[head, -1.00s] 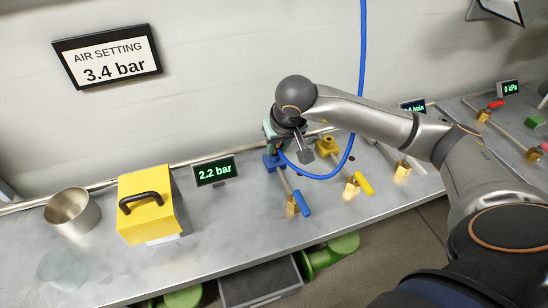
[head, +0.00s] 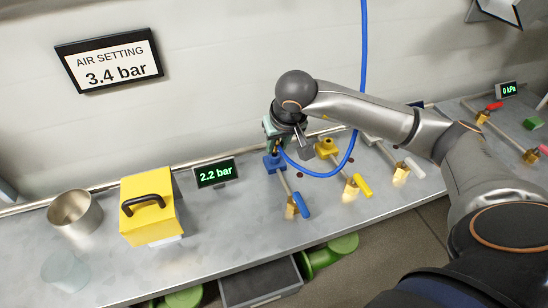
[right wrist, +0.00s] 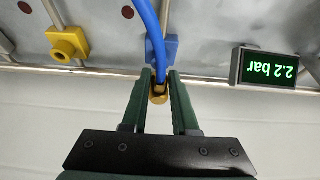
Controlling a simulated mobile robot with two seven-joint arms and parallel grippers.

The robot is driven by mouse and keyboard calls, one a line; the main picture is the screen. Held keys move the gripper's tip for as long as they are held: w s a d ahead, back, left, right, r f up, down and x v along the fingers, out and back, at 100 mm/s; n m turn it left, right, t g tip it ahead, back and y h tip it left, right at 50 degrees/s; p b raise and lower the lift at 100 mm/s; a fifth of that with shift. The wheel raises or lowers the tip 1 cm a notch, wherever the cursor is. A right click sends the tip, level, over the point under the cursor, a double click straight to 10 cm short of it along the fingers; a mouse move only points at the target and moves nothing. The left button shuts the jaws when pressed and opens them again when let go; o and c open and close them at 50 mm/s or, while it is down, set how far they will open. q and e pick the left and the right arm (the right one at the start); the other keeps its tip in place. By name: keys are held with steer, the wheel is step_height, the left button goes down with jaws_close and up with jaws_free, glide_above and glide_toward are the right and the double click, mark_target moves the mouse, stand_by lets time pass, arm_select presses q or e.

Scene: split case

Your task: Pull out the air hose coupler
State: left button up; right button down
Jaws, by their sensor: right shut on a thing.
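My right gripper (head: 277,147) is shut on the brass air hose coupler, just above the blue socket block (head: 274,161) on the bench. In the right wrist view the coupler (right wrist: 158,96) sits between the two green fingertips (right wrist: 159,80). The blue hose (right wrist: 149,33) runs from it across the front of the blue block (right wrist: 162,50). In the head view the hose (head: 322,177) loops down and rises to the top of the picture. I cannot tell whether the coupler's end still touches the block. My left gripper is not in view.
A display (head: 215,173) reads 2.2 bar; the wall sign (head: 109,59) reads 3.4 bar. A blue-handled valve (head: 301,205) stands in front of the socket. A yellow socket block (head: 326,147) is close on the right. A yellow case (head: 147,208) and metal cup (head: 75,212) are left.

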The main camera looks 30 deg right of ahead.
mark_target(278, 143)
steer(key=shift+r+p, duration=0.85)
steer(key=shift+r, duration=0.65)
